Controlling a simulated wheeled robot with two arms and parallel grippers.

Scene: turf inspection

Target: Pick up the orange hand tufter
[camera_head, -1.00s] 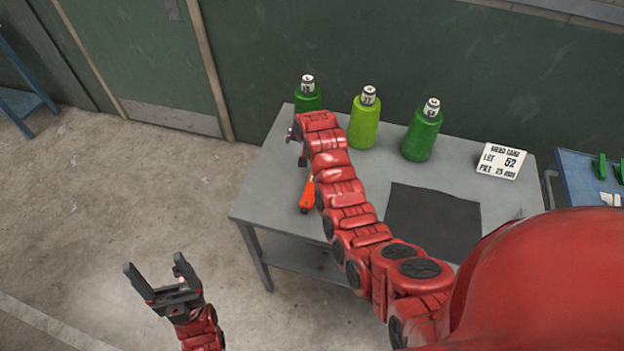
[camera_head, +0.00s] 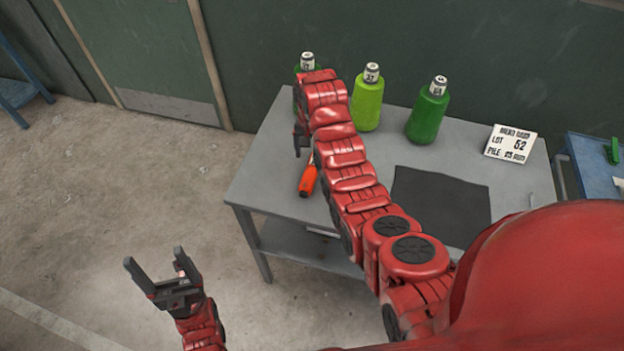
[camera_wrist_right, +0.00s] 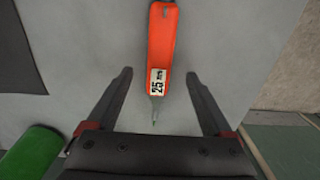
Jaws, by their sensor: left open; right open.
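The orange hand tufter (camera_head: 308,181) lies on the grey table near its left edge, beside my right arm. In the right wrist view the tufter (camera_wrist_right: 162,47) has an orange handle, a white label reading 25 mm and a thin metal tip pointing toward the gripper. My right gripper (camera_wrist_right: 158,100) is open, with the tip and label end between its fingers, not gripped. In the head view the right gripper (camera_head: 299,142) is partly hidden by its own arm. My left gripper (camera_head: 155,262) is open and empty, in front of and left of the table.
A dark green cone (camera_head: 297,96), partly behind my arm, a lime cone (camera_head: 367,105) and a green cone (camera_head: 427,118) stand along the table's back. A dark mat (camera_head: 441,204) and a white card (camera_head: 510,144) lie to the right. The floor at left is clear.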

